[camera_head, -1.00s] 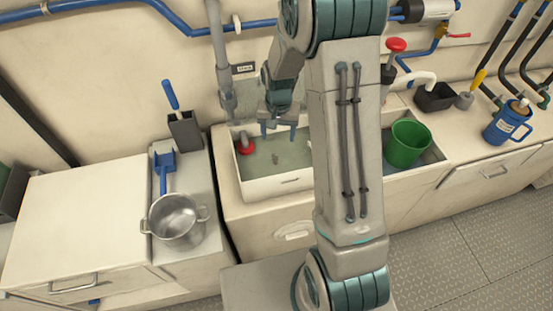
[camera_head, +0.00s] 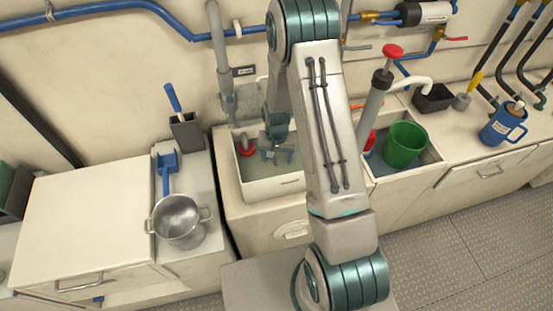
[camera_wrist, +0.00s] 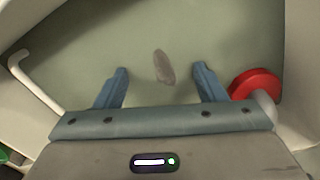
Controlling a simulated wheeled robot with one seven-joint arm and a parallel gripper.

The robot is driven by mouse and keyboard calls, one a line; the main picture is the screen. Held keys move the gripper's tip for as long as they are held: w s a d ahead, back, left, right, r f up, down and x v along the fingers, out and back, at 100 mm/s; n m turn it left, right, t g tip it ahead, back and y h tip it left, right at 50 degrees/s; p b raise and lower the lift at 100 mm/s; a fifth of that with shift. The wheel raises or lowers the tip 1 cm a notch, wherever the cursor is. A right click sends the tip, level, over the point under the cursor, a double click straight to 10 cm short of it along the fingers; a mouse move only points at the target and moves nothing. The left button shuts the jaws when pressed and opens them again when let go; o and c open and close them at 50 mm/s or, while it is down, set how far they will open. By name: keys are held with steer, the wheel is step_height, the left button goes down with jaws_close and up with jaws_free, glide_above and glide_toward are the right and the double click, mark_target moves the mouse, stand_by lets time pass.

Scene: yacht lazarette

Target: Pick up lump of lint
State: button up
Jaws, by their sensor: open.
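The lump of lint (camera_wrist: 163,67) is a small grey-brown oval on the pale green floor of the left sink basin (camera_wrist: 100,45), seen in the wrist view. My gripper (camera_wrist: 163,85) is open and empty. Its two blue fingers stand on either side of the lint's line, with the lint just ahead of the fingertips. In the head view my gripper (camera_head: 276,155) is down inside the left basin (camera_head: 272,188), and the lint cannot be made out there.
A red disc (camera_wrist: 256,86) on a grey stem lies right beside the right finger; it also shows in the head view (camera_head: 246,149). Basin walls close in around my gripper. A green bucket (camera_head: 404,146) stands in the right basin. A steel pot (camera_head: 178,220) is at left.

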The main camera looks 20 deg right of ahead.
steer(key=shift+f, duration=0.35)
steer(key=c, duration=1.1)
